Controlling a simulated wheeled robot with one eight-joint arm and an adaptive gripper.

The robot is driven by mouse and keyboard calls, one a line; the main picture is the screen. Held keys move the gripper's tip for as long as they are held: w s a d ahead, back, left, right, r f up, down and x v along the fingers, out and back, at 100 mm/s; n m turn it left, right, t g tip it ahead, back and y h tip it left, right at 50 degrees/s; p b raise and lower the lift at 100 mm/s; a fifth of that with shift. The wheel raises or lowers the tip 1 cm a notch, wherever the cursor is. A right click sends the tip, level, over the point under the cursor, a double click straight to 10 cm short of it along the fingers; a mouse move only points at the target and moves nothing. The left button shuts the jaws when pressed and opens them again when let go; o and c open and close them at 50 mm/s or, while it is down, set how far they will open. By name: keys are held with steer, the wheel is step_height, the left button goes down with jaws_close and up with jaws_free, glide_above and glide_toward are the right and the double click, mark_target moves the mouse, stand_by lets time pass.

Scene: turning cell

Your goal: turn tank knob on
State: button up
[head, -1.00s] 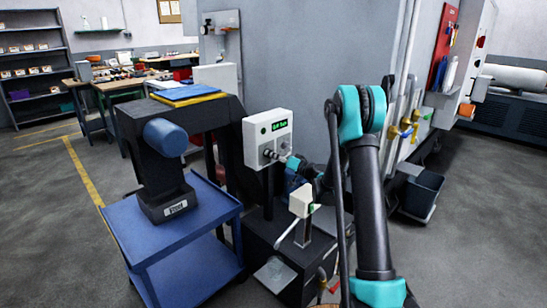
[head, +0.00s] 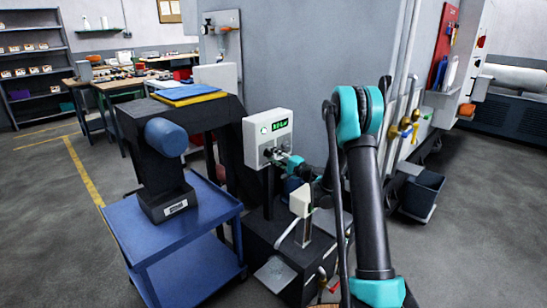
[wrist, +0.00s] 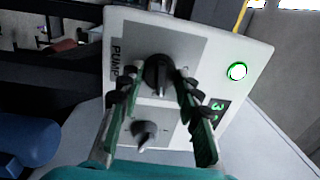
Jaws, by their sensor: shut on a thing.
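A white control panel (head: 252,151) stands on a post beside the black machine, with a lit green display (head: 280,125) and a green lamp (head: 264,130). In the wrist view the panel (wrist: 255,55) is tilted and shows a "PUMP" label, a glowing green lamp (wrist: 237,71) and two black knobs. My gripper (wrist: 157,84) has its fingers on either side of the upper black knob (wrist: 158,70) and is shut on it. The other knob (wrist: 144,132) is nearer my palm, free between the fingers. Whether a knob is labelled "tank" cannot be read.
A blue cart (head: 180,248) with a blue-capped black device (head: 165,140) stands left of the panel. A small white box (head: 301,201) on a post stands close under my arm. Pipes with yellow valves (head: 407,128) run up the wall at right. Floor at far left is clear.

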steer(key=shift+m, duration=1.1)
steer(key=o, duration=1.2)
steer(key=shift+c, duration=0.2)
steer(key=r+v, duration=0.1)
steer(key=v, duration=1.1)
steer(key=shift+f, duration=0.45)
steer(key=shift+s, duration=0.1)
steer(key=shift+a, duration=0.1)
